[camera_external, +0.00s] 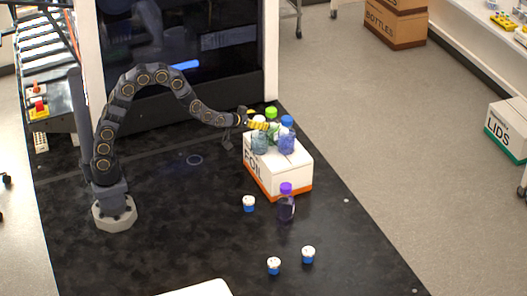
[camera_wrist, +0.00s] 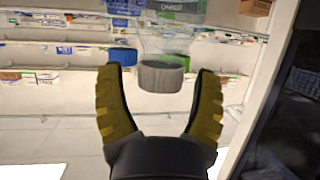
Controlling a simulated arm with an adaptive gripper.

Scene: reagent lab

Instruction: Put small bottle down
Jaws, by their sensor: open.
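A clear small bottle with a grey cap stands on the white FOIL box (camera_external: 292,172), at the box's left side, and shows in the external view (camera_external: 259,145). In the wrist view, which looks inverted, this small bottle (camera_wrist: 172,38) has its grey cap between the yellow fingertips. My gripper (camera_external: 259,124) is at the height of its cap, with fingers spread apart; in the wrist view the fingers (camera_wrist: 158,72) flank the cap with gaps on both sides. A blue-capped bottle (camera_external: 286,141) and a green-capped bottle (camera_external: 272,115) stand close by on the box.
A purple-capped bottle (camera_external: 286,207) stands on the black bench in front of the box. Small white-and-blue tubs (camera_external: 249,204) (camera_external: 308,254) (camera_external: 274,265) are scattered nearby. The bench's left and middle are mostly clear.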

